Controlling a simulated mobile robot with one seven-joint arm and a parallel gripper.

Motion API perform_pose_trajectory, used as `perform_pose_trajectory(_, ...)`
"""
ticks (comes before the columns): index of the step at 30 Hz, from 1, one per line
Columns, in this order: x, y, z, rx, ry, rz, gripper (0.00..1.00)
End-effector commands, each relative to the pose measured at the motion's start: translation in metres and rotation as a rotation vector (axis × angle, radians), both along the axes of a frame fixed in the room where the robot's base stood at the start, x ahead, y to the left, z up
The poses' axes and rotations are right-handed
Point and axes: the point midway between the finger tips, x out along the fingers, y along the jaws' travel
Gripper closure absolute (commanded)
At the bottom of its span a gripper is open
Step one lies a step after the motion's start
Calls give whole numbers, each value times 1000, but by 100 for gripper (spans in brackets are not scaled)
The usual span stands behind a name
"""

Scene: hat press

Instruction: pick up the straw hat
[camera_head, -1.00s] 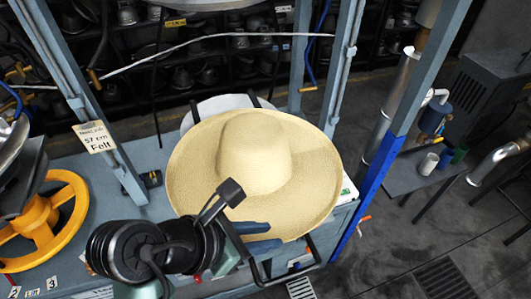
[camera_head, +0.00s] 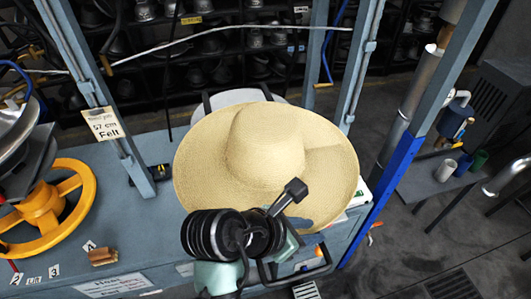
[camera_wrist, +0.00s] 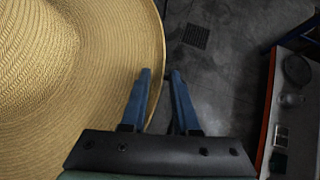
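The straw hat (camera_head: 265,145), pale yellow with a wide round brim and a rounded crown, rests at the edge of a blue-grey bench. In the wrist view its brim (camera_wrist: 80,90) fills the left side. My gripper (camera_wrist: 160,72) is open, with two blue fingers apart. In that view the left finger overlaps the brim, the right finger is just past its edge, and the brim edge shows between them. Whether the fingers straddle the brim in depth is unclear. In the head view my wrist partly hides the gripper at the near right side of the hat.
The bench (camera_head: 150,225) carries a yellow handwheel (camera_head: 78,205) at left and a small brown block (camera_head: 103,256). Grey and blue frame posts (camera_head: 390,185) stand around the hat. A side table with cups (camera_head: 446,170) is at right. Dark floor lies beyond the bench.

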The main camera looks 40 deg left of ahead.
Motion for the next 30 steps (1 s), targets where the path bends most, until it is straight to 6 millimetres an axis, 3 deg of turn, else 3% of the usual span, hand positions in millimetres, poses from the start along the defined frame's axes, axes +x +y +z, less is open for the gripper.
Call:
perform_pose_trajectory(6,1,0,-1,1,0,1,71)
perform_pose_trajectory(12,1,0,-1,0,-1,1,100)
perform_pose_trajectory(30,1,0,0,0,-1,1,100)
